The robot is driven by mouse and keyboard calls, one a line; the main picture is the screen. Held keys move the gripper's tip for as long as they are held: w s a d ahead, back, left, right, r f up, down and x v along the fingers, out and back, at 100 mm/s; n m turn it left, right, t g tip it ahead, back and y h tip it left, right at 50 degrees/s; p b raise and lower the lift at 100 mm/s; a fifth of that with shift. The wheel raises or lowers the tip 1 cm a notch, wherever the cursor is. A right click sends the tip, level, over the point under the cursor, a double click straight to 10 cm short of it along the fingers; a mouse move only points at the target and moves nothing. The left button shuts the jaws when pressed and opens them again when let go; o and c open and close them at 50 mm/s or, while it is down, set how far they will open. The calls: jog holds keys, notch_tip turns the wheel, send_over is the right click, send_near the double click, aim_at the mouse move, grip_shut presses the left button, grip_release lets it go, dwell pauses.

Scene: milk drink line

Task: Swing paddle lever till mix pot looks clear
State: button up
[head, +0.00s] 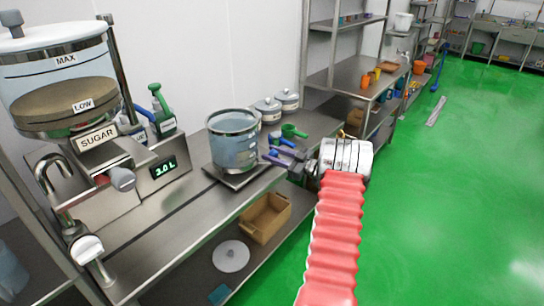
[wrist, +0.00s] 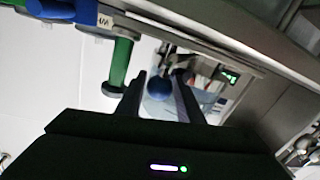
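The mix pot (head: 233,150) is a see-through vessel with a bluish-grey tint and a dark rim, standing on a dark base on the steel bench. I cannot tell how clear its contents are. My gripper (head: 275,158) is close to the pot's right side, at bench height. In the wrist view my gripper's two dark fingers (wrist: 161,90) are spread apart. A round blue knob (wrist: 159,87), perhaps the paddle lever's end, shows between or just beyond them. I cannot tell whether they touch it. The rest of the lever is not clear.
A sugar hopper (head: 65,95) and a display reading 3.0 L (head: 166,168) stand left of the pot. Lidded pots (head: 287,99) and a green scoop (head: 293,131) sit behind my gripper. The green floor (head: 450,180) is open.

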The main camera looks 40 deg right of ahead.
jog(key=o, duration=0.3)
jog(key=v, duration=1.4)
jog(key=shift+w+a, duration=0.1)
jog(key=shift+w, duration=0.05)
